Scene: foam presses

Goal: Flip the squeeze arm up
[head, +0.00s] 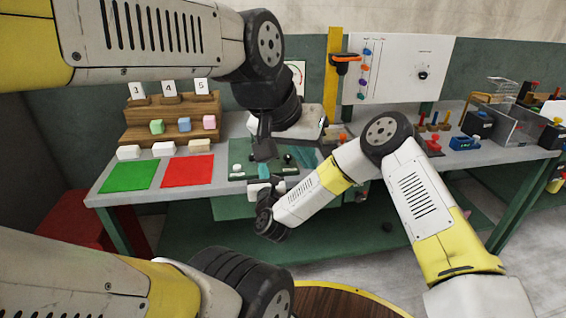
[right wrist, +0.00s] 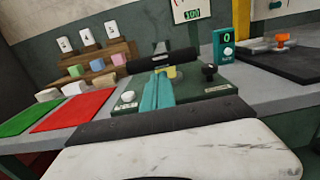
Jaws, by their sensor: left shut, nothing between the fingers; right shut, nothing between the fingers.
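The foam press is a dark green base plate (right wrist: 190,95) on the bench with a white knob and a black knob. A dark bar with a thin grey piece, apparently the squeeze arm (right wrist: 165,61), lies across the press; in the head view it is partly hidden, and its exact tilt is unclear. A small yellow piece (right wrist: 171,72) shows below it. My right gripper (head: 264,170) is shut and empty, its teal fingers (right wrist: 157,90) pointing at the dark bar; contact cannot be told.
A green mat (head: 128,174) and a red mat (head: 188,171) lie to the left, before a wooden step rack (head: 150,130) with coloured blocks. A green display box (right wrist: 227,45) stands behind the press. Trays and coloured tools fill the bench's right side.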

